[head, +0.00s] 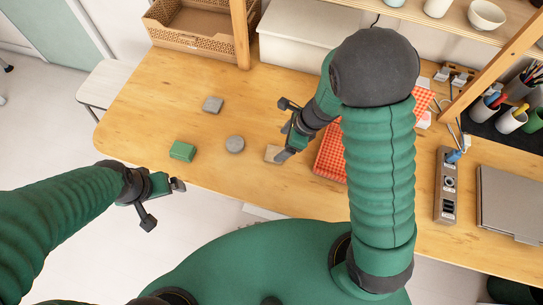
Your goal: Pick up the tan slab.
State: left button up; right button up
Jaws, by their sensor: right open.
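The tan slab (271,153) lies flat on the wooden table, near its front edge and just left of the red checked item. My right gripper (284,130) is open, with one finger beside the slab's right end and the other farther back. The finger hides part of the slab, and I cannot tell whether they touch. My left gripper (164,203) is open and empty in front of the table's edge, at the left.
A green block (182,151), a grey round piece (235,144) and a grey square block (213,104) lie left of the slab. A red checked item (329,158) is right of it. A power strip (446,186) and a laptop (510,200) lie farther right.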

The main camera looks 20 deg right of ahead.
aim_at(275, 154)
jog(key=shift+w+d+f, duration=0.1)
jog(key=shift+d+f, duration=0.1)
jog(key=shift+f, duration=0.4)
jog(key=shift+d+f, duration=0.2)
jog(key=shift+f, duration=0.35)
jog(key=x, duration=0.1)
jog(key=b+x, duration=0.1)
jog(key=x, duration=0.2)
jog(key=shift+s+a+b, duration=0.2)
jog(key=shift+s+b, duration=0.1)
jog(key=shift+s, duration=0.05)
jog(key=shift+w+a+f, duration=0.1)
jog(key=shift+a+f, duration=0.05)
jog(key=shift+a, duration=0.45)
jog(key=shift+d, duration=0.45)
jog(key=c, duration=1.4)
pick_arm(q)
jog(key=shift+d+f, duration=0.4)
jog(key=shift+f, duration=0.45)
pick_arm(e)
jog(key=shift+a, duration=0.2)
jog(key=shift+c, duration=0.8)
pick_arm(q)
jog(key=shift+r, duration=0.1)
pick_arm(e)
jog(key=shift+r, duration=0.2)
